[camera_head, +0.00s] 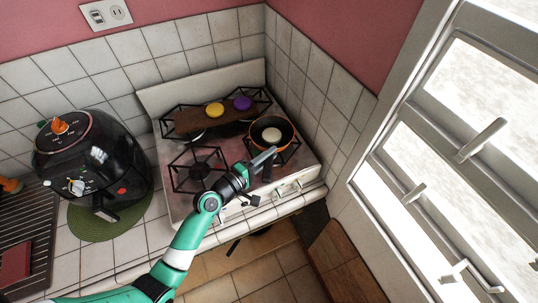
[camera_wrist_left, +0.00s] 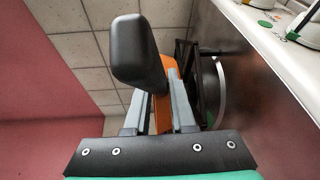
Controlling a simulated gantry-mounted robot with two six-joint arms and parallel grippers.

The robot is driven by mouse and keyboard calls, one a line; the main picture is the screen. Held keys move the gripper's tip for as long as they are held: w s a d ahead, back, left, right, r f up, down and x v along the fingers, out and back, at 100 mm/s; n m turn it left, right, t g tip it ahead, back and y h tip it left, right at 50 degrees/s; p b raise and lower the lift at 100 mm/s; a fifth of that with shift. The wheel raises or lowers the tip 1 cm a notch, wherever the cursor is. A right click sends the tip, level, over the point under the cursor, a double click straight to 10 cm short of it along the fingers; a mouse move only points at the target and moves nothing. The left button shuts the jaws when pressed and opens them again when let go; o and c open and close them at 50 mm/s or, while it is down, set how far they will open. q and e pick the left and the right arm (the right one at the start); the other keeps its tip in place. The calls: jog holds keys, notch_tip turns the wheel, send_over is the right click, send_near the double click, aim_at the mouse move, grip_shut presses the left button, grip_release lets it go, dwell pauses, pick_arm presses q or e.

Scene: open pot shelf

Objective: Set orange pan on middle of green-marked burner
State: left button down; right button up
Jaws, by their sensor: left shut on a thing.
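The orange pan (camera_head: 286,128) has a dark inside and a black handle (camera_head: 267,173) toward the front. It is over the front right burner of the stove; I cannot tell whether it touches the grate. A pale round disc (camera_head: 271,134) lies in it. My left gripper (camera_head: 264,157) is shut on the pan near its handle. In the left wrist view the handle (camera_wrist_left: 135,50) and orange side (camera_wrist_left: 162,88) show between the fingers (camera_wrist_left: 156,115). Green marks (camera_wrist_left: 265,24) show by the stove knobs; which burner they mark is unclear. My right gripper is not in view.
The front left burner (camera_head: 198,170) is bare. A black air fryer (camera_head: 95,160) stands left. Tiled walls close off the back and right.

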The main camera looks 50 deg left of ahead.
pick_arm(q)
jog(key=shift+f+b, duration=0.3)
jog(key=shift+b, duration=0.1)
dwell(0.3)
jog(key=c, duration=0.8)
grip_release()
jog(key=shift+o, duration=0.6)
jog(key=shift+f, duration=0.15)
jog(key=s, duration=0.4)
jog(key=s+r, duration=0.1)
jog(key=s, duration=0.6)
jog(key=shift+s+d+r, duration=0.15)
jog(key=shift+s+d, duration=0.1)
jog(key=shift+s, duration=0.05)
